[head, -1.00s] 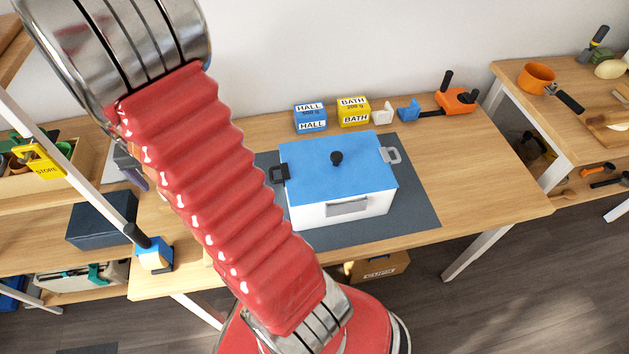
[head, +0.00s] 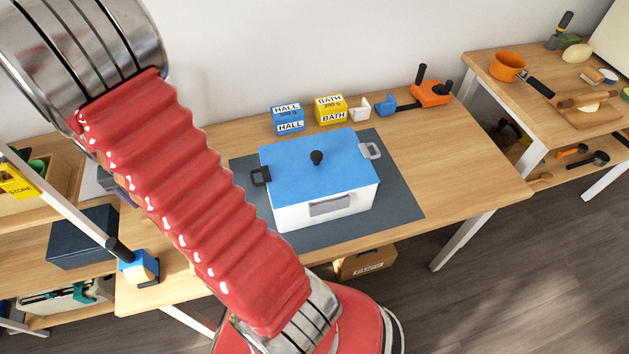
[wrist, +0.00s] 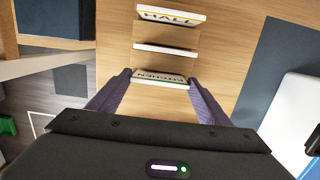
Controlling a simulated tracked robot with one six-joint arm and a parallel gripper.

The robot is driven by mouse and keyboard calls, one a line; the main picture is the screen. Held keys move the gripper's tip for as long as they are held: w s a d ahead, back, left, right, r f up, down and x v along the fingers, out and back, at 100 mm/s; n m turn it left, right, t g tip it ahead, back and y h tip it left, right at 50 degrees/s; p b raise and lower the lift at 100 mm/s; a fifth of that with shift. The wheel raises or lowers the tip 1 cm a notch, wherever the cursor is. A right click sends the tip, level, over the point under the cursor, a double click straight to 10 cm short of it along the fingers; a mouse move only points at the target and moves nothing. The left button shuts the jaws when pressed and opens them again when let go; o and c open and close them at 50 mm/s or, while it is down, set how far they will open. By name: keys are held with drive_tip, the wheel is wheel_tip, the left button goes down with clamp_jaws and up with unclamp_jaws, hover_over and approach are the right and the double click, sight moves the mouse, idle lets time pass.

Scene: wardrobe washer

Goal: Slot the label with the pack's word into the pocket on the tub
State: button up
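The white tub (head: 300,213) with a blue lid (head: 300,165) stands on a grey mat, its grey pocket (head: 330,204) on the front wall. Behind it are a blue HALL pack (head: 288,120) and a yellow BATH pack (head: 331,110). In the wrist view, white labels lie in a row on wood: a HALL label (wrist: 170,16), a middle label (wrist: 165,49) whose word I cannot read, and a KITCHEN label (wrist: 160,78). My gripper (wrist: 160,74) is open, its purple fingers either side of the KITCHEN label; contact is unclear. My arm hides most of the gripper in the head view.
A white holder (head: 359,109), a blue piece (head: 386,103) and an orange tool (head: 430,94) lie at the back right of the table. A small blue-topped block (head: 139,267) stands at the front left. A dark box (head: 82,237) sits on the left shelf.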

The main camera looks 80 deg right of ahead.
drive_tip(key=c, duration=0.6)
drive_tip(key=shift+r, duration=2)
drive_tip(key=shift+r, duration=0.15)
